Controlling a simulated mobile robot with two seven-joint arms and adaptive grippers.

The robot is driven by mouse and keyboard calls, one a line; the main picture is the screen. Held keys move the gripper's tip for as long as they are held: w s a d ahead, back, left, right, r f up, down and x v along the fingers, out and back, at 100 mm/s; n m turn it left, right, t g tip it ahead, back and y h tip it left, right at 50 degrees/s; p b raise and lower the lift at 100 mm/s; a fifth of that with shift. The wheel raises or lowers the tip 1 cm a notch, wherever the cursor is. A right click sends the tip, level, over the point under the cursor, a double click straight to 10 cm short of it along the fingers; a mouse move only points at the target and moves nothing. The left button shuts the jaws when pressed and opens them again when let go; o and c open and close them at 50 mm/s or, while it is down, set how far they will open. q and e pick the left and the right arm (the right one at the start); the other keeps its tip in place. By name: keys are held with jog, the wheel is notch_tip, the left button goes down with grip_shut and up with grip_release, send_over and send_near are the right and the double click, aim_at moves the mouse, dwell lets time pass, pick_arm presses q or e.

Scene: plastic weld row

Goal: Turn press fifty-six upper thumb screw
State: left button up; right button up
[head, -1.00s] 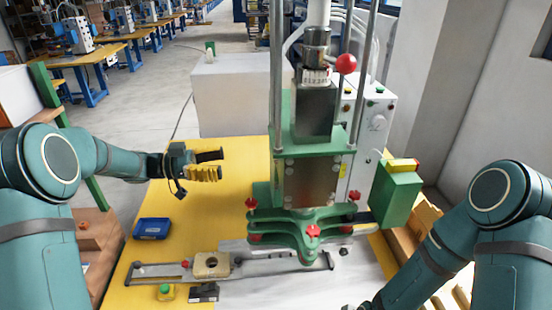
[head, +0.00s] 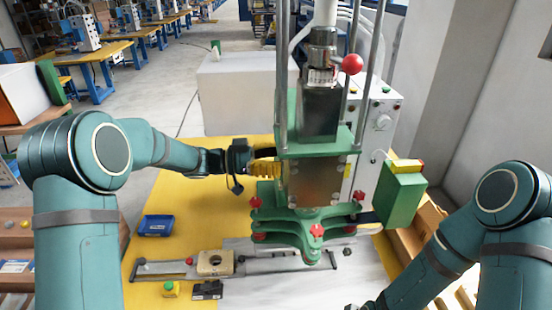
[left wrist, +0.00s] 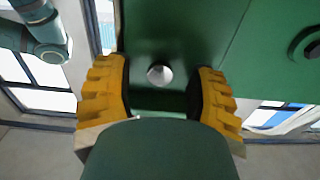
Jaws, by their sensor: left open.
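The green press (head: 316,145) stands on the yellow table with a grey metal block at its middle. My left gripper (head: 266,168), with yellow ribbed fingers, is at the left side of the press head. In the left wrist view my left gripper (left wrist: 163,95) is open around a small round silver screw head (left wrist: 159,74) on a green face. The fingers stand apart on either side of it, and I see no contact. I cannot tell whether this is the upper thumb screw. Only a dark bit of what may be my right gripper shows at the bottom edge.
Red star knobs (head: 316,231) sit around the press's lower plate. A red ball lever (head: 352,64) sticks out at the top right. A green box (head: 399,195) is at the right. A blue tray (head: 155,225) lies on the table's left, with bare yellow table beside it.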

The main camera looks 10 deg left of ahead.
pick_arm(q)
grip_shut()
pick_arm(e)
jog(key=shift+f, duration=0.1)
notch_tip(320, 180, down, 3)
jog(key=b, duration=0.3)
jog(key=shift+a+f, duration=0.1)
jog(key=shift+f, duration=0.05)
pick_arm(q)
jog(key=shift+m+b, duration=1.25)
jog(key=shift+m, duration=2.15)
pick_arm(e)
jog(key=shift+s+a+f, duration=0.1)
jog(key=shift+s+f, duration=0.15)
jog(key=shift+f, duration=0.35)
jog(key=shift+s+f, duration=0.2)
jog(key=shift+f, duration=0.35)
